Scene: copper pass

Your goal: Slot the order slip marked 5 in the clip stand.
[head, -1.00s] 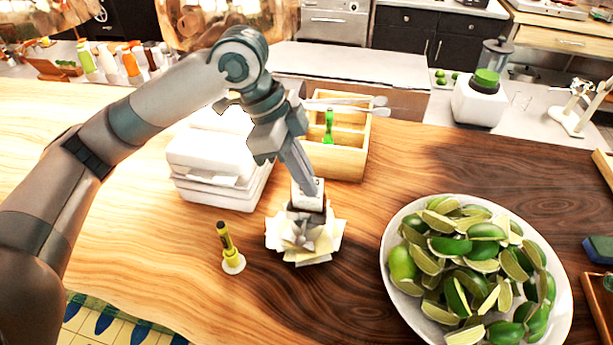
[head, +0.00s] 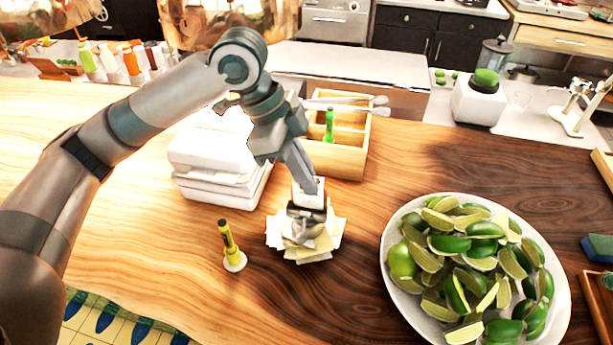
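My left gripper (head: 306,185) reaches down from the upper left, its fingers close together on a small white order slip (head: 307,199). A mark shows faintly near the slip's upper edge, too small to read. The slip is directly above the clip stand (head: 305,212), whose grey metal top shows just under it. I cannot tell whether the slip touches the clip. Several cream and white papers (head: 326,240) fan out around the stand and hide its base. My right gripper is not in view.
A yellow marker (head: 228,240) stands upright in a white base left of the stand. White stacked boxes (head: 213,180) and a wooden divided box (head: 345,160) are behind. A plate of limes (head: 391,277) is to the right. Bare wood lies between stand and plate.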

